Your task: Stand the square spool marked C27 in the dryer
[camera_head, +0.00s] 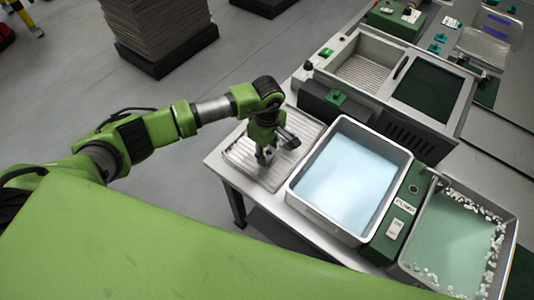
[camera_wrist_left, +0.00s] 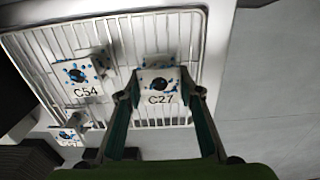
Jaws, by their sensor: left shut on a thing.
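The square spool marked C27 (camera_wrist_left: 160,86) is pale with a dark blue-speckled centre. My left gripper (camera_head: 266,156) is shut on it, and the fingers flank it on both sides in the left wrist view (camera_wrist_left: 160,100). It is over the wire rack tray (camera_head: 236,156); I cannot tell whether it touches the rack. A similar spool marked C54 (camera_wrist_left: 84,78) is on the rack to its left. The dryer is not labelled; an open grey machine with a ribbed floor (camera_head: 366,74) stands behind the rack and may be it. My right gripper is not in view.
A grey basin of pale blue liquid (camera_head: 345,180) stands right of the rack, then a green control box (camera_head: 400,215) and a green-floored tray with white bits (camera_head: 447,240). A dark green panel (camera_head: 428,88) adjoins the ribbed compartment. Another spool (camera_wrist_left: 68,134) shows at lower left.

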